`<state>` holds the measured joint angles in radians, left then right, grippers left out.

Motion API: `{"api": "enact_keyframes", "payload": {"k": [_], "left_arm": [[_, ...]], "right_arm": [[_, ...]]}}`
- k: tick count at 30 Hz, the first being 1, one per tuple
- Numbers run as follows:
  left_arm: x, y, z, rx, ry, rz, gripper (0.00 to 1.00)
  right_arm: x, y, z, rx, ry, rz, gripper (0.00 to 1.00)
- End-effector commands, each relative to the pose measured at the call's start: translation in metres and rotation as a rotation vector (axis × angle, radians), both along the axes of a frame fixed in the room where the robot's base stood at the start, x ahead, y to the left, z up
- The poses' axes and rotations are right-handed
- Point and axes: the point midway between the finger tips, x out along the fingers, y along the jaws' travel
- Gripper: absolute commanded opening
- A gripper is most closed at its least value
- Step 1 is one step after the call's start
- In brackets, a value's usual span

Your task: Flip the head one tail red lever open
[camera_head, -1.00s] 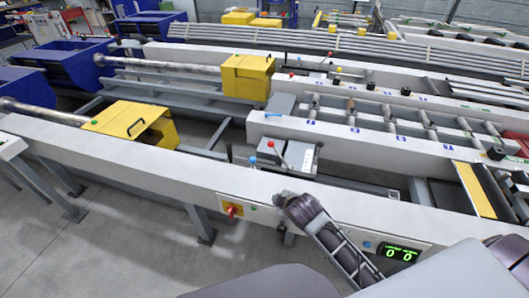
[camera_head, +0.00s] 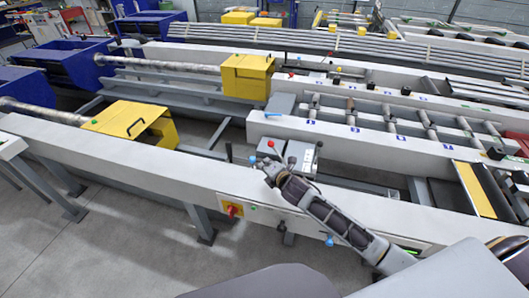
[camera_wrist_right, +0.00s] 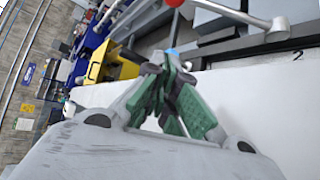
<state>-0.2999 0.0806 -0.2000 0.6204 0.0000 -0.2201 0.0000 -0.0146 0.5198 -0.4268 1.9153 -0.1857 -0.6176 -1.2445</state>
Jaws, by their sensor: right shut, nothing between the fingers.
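A lever with a red ball knob (camera_head: 271,143) stands on the near machine, just past my right gripper; its lower part is hidden behind the gripper. The red knob is cut off at the top edge of the right wrist view (camera_wrist_right: 175,3). My right gripper (camera_head: 263,162) is shut and empty, just below and in front of the red knob. Its green finger pads show in the wrist view (camera_wrist_right: 167,62). A blue knob (camera_head: 252,159) sits just left of the fingertips. I cannot tell whether the fingers touch either knob. My left gripper is not in view.
A grey box (camera_head: 302,157) stands right of the gripper on the machine's white beam (camera_head: 110,155). A yellow cover (camera_head: 130,122) sits to the left. Another red knob (camera_head: 329,54) is on the farther machine. A red-and-yellow switch (camera_head: 231,210) is on the front face.

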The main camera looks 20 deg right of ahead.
Motion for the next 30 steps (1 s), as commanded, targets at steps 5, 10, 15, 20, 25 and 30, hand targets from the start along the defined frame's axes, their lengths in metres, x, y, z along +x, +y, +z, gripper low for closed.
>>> {"api": "enact_keyframes", "payload": {"k": [5,10,15,20,25,30], "left_arm": [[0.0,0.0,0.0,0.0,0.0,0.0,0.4],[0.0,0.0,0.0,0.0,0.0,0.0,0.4],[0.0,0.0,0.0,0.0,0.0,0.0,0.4],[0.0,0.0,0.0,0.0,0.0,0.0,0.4],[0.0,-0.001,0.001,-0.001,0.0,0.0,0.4],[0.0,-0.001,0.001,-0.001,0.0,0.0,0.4]], "right_arm": [[0.002,0.0,0.001,-0.014,-0.008,0.009,0.0],[0.002,0.0,0.001,-0.012,-0.007,0.008,0.0],[0.003,0.0,0.0,-0.01,-0.006,0.007,0.0],[0.008,0.0,-0.002,-0.011,-0.007,0.006,0.0],[0.018,0.002,-0.006,-0.01,-0.006,0.006,0.0],[0.031,0.004,-0.011,-0.009,-0.006,0.005,0.0]]}}
